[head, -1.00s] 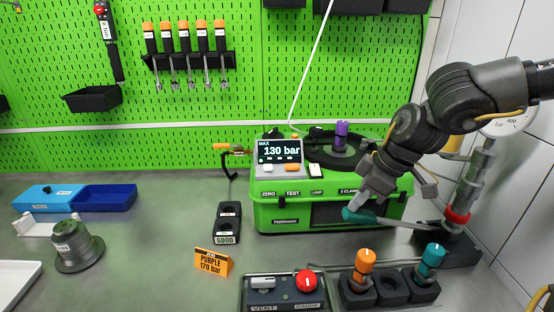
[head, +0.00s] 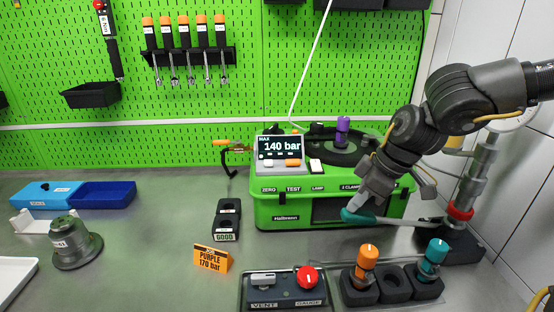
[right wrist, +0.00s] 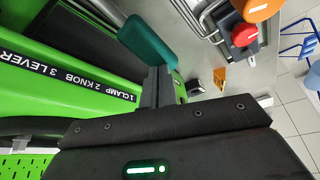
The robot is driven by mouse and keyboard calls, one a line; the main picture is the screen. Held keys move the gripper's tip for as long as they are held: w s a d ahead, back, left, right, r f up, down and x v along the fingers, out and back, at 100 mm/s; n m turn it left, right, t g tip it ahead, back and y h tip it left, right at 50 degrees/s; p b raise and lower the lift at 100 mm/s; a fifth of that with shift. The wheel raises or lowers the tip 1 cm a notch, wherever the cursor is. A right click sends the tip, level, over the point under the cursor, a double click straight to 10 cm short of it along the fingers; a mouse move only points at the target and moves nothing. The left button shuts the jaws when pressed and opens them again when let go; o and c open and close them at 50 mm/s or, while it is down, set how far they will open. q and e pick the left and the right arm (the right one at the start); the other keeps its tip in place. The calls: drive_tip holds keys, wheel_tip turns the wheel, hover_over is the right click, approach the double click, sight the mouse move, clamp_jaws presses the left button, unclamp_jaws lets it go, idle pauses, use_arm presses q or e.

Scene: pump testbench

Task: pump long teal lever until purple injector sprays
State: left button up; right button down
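The long teal lever (head: 357,216) has a teal handle in front of the green tester (head: 285,213), and its grey shaft runs right toward the pump column. My right gripper (head: 360,202) is at the handle with its fingers close together on it; the exact contact is partly hidden. In the right wrist view the teal handle (right wrist: 150,42) lies at my fingertips (right wrist: 160,75). The purple injector (head: 343,124) stands upright on the tester's dark round top; no spray shows. The display (head: 282,147) reads 140 bar. My left gripper is not in view.
An orange card (head: 211,259) reads PURPLE 170 bar. Orange (head: 368,257) and teal (head: 437,251) injectors stand in black holders below the lever. A control box with a red knob (head: 307,277) is beside them. A gauge and wall are at right.

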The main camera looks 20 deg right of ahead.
drive_tip(key=shift+f+b, duration=0.4)
drive_tip(key=shift+f, duration=0.2)
drive_tip(key=shift+d+r+p, duration=0.15)
drive_tip(key=shift+r+p, duration=0.95)
drive_tip(key=shift+r, duration=0.35)
wheel_tip(320, 180, up, 6)
drive_tip(key=p, duration=0.3)
